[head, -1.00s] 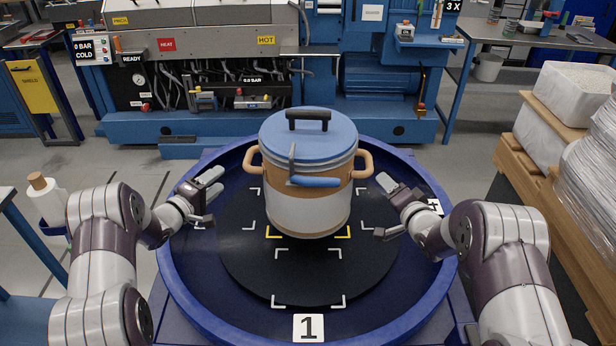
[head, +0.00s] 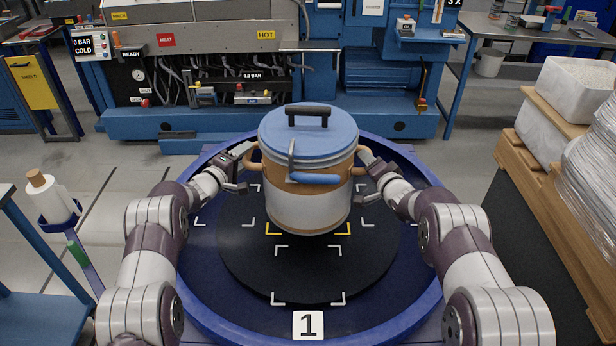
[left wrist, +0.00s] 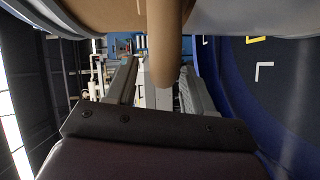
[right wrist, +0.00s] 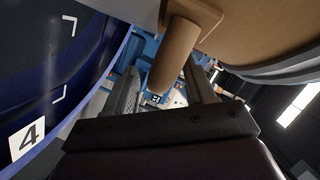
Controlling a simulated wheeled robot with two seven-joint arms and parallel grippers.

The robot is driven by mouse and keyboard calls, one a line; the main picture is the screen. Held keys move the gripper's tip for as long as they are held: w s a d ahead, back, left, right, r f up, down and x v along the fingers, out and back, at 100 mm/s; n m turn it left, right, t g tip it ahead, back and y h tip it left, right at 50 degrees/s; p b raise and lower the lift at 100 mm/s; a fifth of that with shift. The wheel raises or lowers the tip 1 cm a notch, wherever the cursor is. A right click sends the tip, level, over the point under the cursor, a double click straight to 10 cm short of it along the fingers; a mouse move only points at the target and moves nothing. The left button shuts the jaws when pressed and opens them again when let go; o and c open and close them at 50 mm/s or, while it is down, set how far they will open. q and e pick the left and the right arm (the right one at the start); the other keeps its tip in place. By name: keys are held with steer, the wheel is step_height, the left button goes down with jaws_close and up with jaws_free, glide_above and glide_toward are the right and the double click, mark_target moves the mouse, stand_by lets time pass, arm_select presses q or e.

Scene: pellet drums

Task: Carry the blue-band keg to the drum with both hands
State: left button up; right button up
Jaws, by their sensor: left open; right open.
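The keg (head: 307,200) stands upright over the middle of a black disc (head: 307,278). It has a blue lid with a black grip, a tan upper body, a pale lower body, a blue lever and two tan side handles. My left gripper (head: 246,163) is open at the left handle, which lies between its fingers in the left wrist view (left wrist: 163,50). My right gripper (head: 373,162) is open at the right handle, which lies between its fingers in the right wrist view (right wrist: 175,55). I cannot make out a separate drum.
A round blue platform with a raised rim (head: 220,315) surrounds the disc and bears a "1" label (head: 308,325). A blue machine (head: 385,90) stands behind. A wooden pallet (head: 555,215) with wrapped goods is at the right. A paper roll (head: 50,197) is at the left.

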arm_select(q)
steer(key=shift+w+d, duration=0.2)
steer(key=shift+w, duration=0.1)
arm_select(e)
steer(key=shift+w+a+f, duration=0.1)
steer(key=shift+w, duration=0.3)
arm_select(q)
jaws_close()
arm_select(e)
steer(key=shift+s, duration=0.1)
jaws_close()
stand_by(0.5)
